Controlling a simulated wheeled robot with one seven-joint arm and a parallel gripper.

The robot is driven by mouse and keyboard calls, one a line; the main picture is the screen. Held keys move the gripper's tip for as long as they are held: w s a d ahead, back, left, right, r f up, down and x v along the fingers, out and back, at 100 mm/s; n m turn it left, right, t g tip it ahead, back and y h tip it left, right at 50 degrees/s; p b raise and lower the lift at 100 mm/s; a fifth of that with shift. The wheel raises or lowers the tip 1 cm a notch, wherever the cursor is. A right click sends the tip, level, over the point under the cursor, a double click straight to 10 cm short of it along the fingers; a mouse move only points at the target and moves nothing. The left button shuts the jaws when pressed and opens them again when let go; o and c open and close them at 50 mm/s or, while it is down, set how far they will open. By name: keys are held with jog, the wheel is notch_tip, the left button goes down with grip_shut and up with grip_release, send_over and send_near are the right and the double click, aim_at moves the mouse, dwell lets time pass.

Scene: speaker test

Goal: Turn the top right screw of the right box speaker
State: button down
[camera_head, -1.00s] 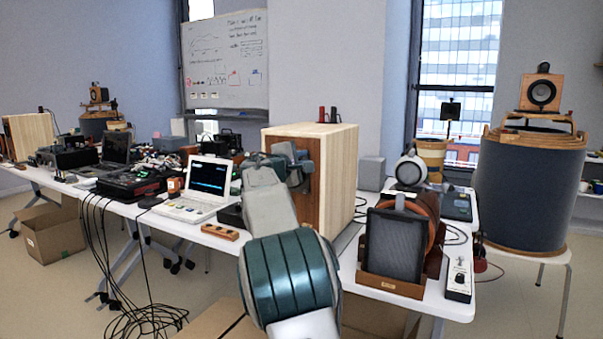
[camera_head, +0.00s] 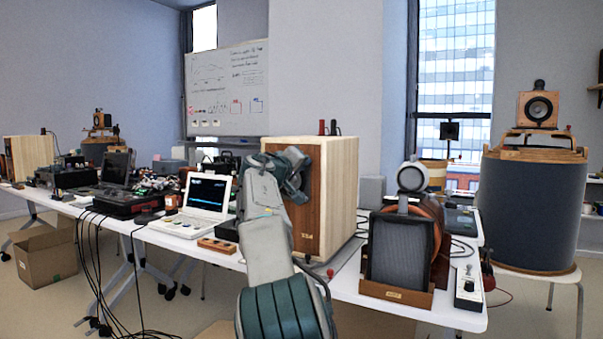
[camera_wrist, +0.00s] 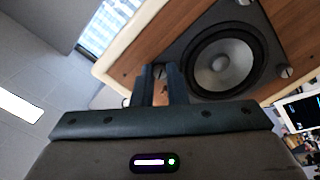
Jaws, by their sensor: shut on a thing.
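The right box speaker (camera_head: 345,195) is a tall box with light wood sides and a brown front, standing on the white table at the centre. My gripper (camera_head: 296,174) is at the upper part of its front and hides much of it, including the fingertips. In the wrist view, the speaker's front shows tilted, with a round grey driver cone (camera_wrist: 221,64) on a dark plate. The fingers of my gripper (camera_wrist: 160,82) point at the plate's edge beside the cone. They are shut on a small screw (camera_wrist: 158,71), mostly hidden between them. Another screw (camera_wrist: 286,72) shows beyond the cone.
A laptop (camera_head: 205,195) and a small wooden block (camera_head: 217,245) are left of the speaker. A dark-grilled speaker (camera_head: 400,250) and a control box (camera_head: 468,287) stand to its right. Red and black posts (camera_head: 328,127) are on top of the box.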

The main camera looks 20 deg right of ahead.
jog(key=m+b, duration=0.3)
jog(key=m, duration=0.8)
jog(key=shift+f, duration=0.1)
dwell(0.4)
jog(key=c, duration=1.5)
grip_release()
jog(key=shift+o, duration=0.2)
jog(key=b+v, duration=0.4)
jog(key=v, duration=0.9)
jog(key=shift+s+a, duration=0.25)
jog(key=shift+a, duration=0.05)
